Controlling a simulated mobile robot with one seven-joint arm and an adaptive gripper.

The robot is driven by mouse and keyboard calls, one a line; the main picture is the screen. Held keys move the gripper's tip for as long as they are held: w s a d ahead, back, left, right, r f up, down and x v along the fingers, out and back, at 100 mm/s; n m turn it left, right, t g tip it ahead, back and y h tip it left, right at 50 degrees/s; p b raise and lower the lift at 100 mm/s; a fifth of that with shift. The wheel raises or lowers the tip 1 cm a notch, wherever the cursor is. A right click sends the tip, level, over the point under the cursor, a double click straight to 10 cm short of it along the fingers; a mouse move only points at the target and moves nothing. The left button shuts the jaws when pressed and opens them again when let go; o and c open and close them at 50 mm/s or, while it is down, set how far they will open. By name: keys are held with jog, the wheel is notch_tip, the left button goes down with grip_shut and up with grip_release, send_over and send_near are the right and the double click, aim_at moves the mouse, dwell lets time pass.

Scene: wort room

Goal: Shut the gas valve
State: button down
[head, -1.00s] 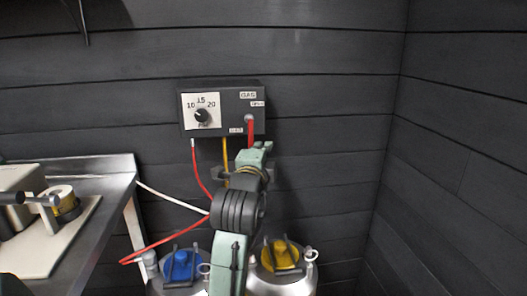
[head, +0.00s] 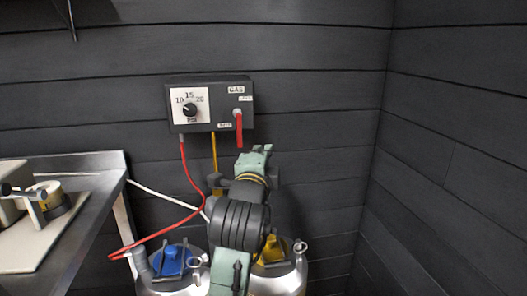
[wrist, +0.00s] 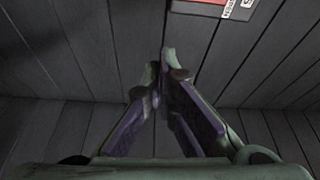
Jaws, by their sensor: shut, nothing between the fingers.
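The gas valve is a red lever (head: 239,131) on the right half of a dark control box (head: 211,122) on the wall. The lever hangs straight down from its pivot in the head view. The box carries a GAS label above the pivot and two small labels, too small to read surely. My gripper (head: 254,152) is just below and right of the lever's lower end, seemingly apart from it. In the wrist view my gripper (wrist: 167,65) has its fingers together and empty. A red patch shows at the top edge there, with the lever itself not clearly distinguishable.
A dial (head: 190,109) is on the box's left half. Red, yellow and white hoses run below it. Two metal kegs, one with a blue cap (head: 172,261) and one with a yellow cap (head: 272,250), stand underneath. A steel bench (head: 95,200) is at left. The wall at right is bare.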

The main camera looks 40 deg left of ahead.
jog(key=shift+v, duration=1.65)
jog(key=shift+w+d+r, duration=0.1)
